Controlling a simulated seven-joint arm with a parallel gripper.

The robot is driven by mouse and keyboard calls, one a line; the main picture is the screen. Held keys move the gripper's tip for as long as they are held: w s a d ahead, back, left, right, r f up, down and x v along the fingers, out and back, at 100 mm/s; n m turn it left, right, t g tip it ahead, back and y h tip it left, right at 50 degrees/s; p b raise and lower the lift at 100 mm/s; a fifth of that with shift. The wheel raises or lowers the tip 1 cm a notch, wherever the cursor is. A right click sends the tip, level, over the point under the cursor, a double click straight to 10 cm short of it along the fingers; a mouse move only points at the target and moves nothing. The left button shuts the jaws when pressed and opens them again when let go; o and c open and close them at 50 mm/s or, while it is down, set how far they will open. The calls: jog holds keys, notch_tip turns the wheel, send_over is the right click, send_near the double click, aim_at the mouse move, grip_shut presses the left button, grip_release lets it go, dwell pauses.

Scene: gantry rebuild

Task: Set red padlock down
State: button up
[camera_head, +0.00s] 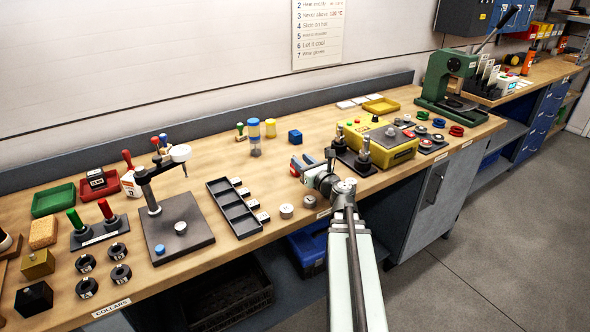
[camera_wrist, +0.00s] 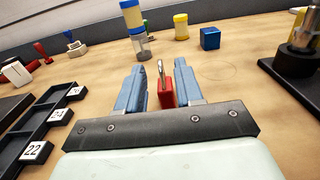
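The red padlock (camera_wrist: 167,93) with a metal shackle shows in the wrist view between the two blue-grey fingers of my gripper (camera_wrist: 160,78). It is upright, shackle up. A narrow gap shows between it and the left finger; it lies close to the right finger, and I cannot tell if they touch. The fingers stand wider apart than the padlock. In the head view my gripper (camera_head: 312,164) is low over the wooden bench, left of the yellow box. The padlock's underside is hidden, so contact with the bench is unclear.
A blue cube (camera_head: 295,136) and a yellow-and-blue stacked cylinder (camera_head: 254,137) stand behind. A black compartment tray (camera_head: 236,211) with numbered tags is to the left. The yellow box (camera_head: 381,145) and metal posts on a dark base (camera_wrist: 292,78) are to the right. Bare wood lies ahead of the fingers.

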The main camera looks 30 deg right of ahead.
jog(key=w, duration=0.6)
jog(key=shift+w, duration=0.25)
grip_shut()
dwell(0.4)
